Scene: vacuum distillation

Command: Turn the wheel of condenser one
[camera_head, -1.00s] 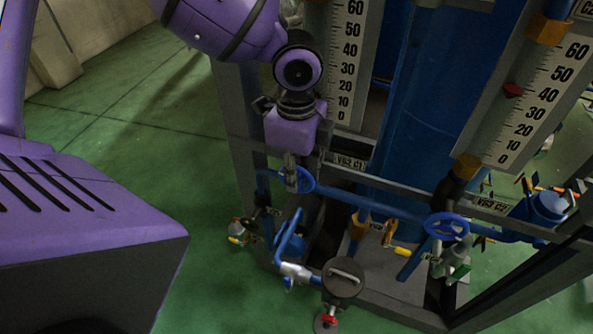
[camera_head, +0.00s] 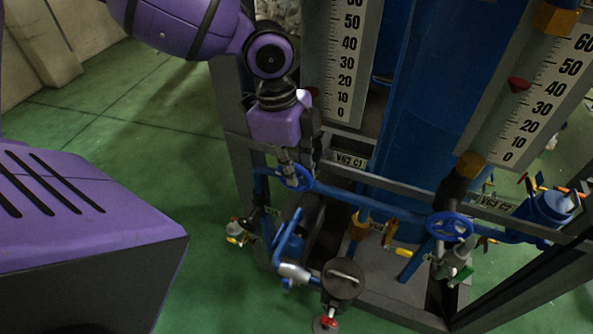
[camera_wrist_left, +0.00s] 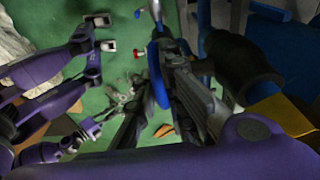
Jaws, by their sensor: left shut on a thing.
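The wheel of condenser one is a small blue handwheel (camera_head: 301,182) on a blue pipe, near the V62 C1 label (camera_head: 350,161). My left gripper (camera_head: 289,168) comes down on it from above, tilted, and is shut on its rim. Its fingers cover part of the wheel. In the left wrist view the blue rim (camera_wrist_left: 154,72) shows edge-on beside the dark fingers of my left gripper (camera_wrist_left: 165,85). My right gripper is not in view.
A second blue handwheel (camera_head: 449,227) sits to the right on the same frame. Scale plates (camera_head: 345,60) and the blue column (camera_head: 425,110) stand close behind. A dark round vessel (camera_head: 343,279) stands below. Green floor (camera_head: 150,130) is open at left.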

